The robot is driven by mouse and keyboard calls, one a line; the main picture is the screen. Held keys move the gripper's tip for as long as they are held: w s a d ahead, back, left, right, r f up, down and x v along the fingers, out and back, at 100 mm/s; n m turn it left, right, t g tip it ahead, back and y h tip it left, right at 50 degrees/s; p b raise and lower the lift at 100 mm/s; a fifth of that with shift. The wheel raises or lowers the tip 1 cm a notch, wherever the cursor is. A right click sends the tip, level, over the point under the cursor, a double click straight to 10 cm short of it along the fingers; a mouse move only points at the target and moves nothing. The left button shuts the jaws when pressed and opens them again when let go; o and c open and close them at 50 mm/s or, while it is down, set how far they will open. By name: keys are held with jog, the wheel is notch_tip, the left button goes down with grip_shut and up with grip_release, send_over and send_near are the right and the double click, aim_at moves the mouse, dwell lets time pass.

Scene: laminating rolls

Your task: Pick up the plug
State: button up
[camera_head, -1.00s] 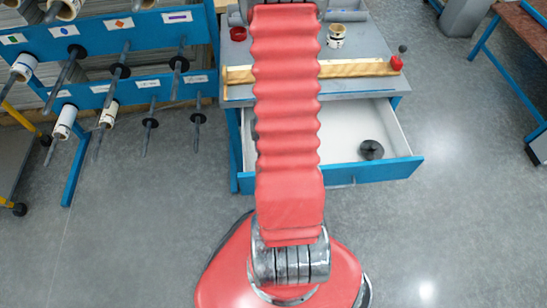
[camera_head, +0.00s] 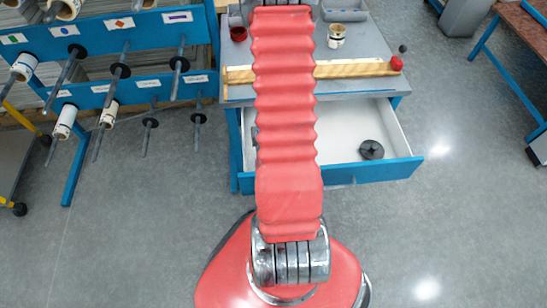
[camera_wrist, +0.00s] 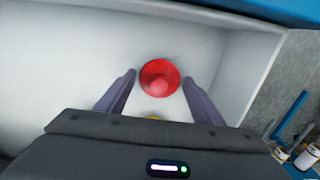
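A red round plug (camera_wrist: 158,78) with a raised knob lies on the white floor of the open drawer (camera_head: 345,120). My gripper (camera_wrist: 159,77) is open above the drawer, with one finger on each side of the plug in the wrist view. Gaps show between the plug and both fingers, and I cannot tell how far above it they are. In the head view my arm hides the gripper and the red plug. A black plug (camera_head: 371,150) lies at the drawer's right side.
A small yellow thing (camera_wrist: 152,117) shows partly by my gripper's body. The drawer's wall (camera_wrist: 262,75) stands close on the right. Above the drawer is a worktop with a wooden bar (camera_head: 350,68), a red cup (camera_head: 238,34) and a roll (camera_head: 336,34). A blue rack (camera_head: 130,37) stands left.

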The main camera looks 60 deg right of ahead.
jog(key=c, duration=0.8)
jog(key=shift+r, duration=0.1)
jog(key=shift+r, duration=4.9)
jog(key=shift+r, duration=0.1)
